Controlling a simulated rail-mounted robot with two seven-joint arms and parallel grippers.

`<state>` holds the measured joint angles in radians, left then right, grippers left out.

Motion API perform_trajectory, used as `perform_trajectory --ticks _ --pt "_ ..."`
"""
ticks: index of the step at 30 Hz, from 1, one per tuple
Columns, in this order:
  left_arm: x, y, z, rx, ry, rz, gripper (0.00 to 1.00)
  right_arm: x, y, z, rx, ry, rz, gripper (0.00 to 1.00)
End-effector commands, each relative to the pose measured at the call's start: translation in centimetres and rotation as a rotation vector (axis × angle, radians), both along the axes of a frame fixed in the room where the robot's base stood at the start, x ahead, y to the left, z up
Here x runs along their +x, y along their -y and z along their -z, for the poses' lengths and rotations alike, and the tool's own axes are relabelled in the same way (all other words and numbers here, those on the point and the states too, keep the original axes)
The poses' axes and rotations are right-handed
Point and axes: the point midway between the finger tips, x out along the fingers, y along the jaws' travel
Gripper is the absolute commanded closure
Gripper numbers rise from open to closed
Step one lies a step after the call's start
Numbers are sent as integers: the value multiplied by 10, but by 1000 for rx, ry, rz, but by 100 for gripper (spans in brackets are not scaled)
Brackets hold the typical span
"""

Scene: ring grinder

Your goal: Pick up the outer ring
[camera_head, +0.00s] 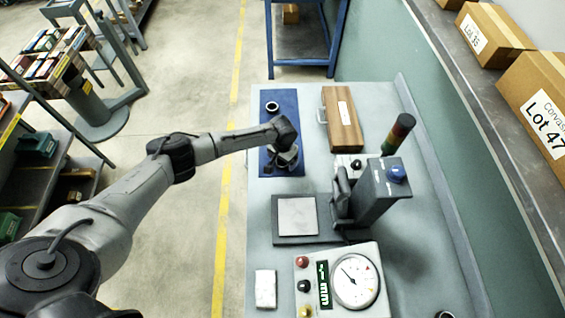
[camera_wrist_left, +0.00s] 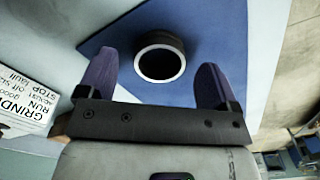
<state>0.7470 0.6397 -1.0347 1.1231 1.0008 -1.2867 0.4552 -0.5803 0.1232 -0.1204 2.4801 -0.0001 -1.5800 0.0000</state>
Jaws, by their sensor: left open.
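The outer ring (camera_head: 272,111) is a dark ring with a pale rim, lying near the far end of the blue mat (camera_head: 285,100). In the left wrist view the outer ring (camera_wrist_left: 160,79) appears just beyond the fingertips, roughly midway between them. My left gripper (camera_head: 284,160) is over the near part of the mat, nearer than the ring and apart from it. In the left wrist view my left gripper (camera_wrist_left: 153,82) is open, its two purple-dark fingers spread with nothing between them. The mat under the gripper is partly hidden. My right gripper is not in view.
A wooden case (camera_head: 342,120) with a handle lies right of the mat. A plate (camera_head: 297,216) lies left of the stand. Cartons line the right shelf.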

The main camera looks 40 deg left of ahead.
Motion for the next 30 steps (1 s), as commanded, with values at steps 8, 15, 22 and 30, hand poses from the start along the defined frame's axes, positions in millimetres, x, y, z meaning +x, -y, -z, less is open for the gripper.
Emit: perform_trajectory --ticks 8,15,22,30 --pt "0 0 17 0 1 0 15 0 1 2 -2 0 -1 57" --pt "0 0 17 0 1 0 20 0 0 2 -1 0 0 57" --pt "0 0 17 0 1 0 42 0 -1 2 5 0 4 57" --pt "0 0 17 0 1 -1 68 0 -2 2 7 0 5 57"
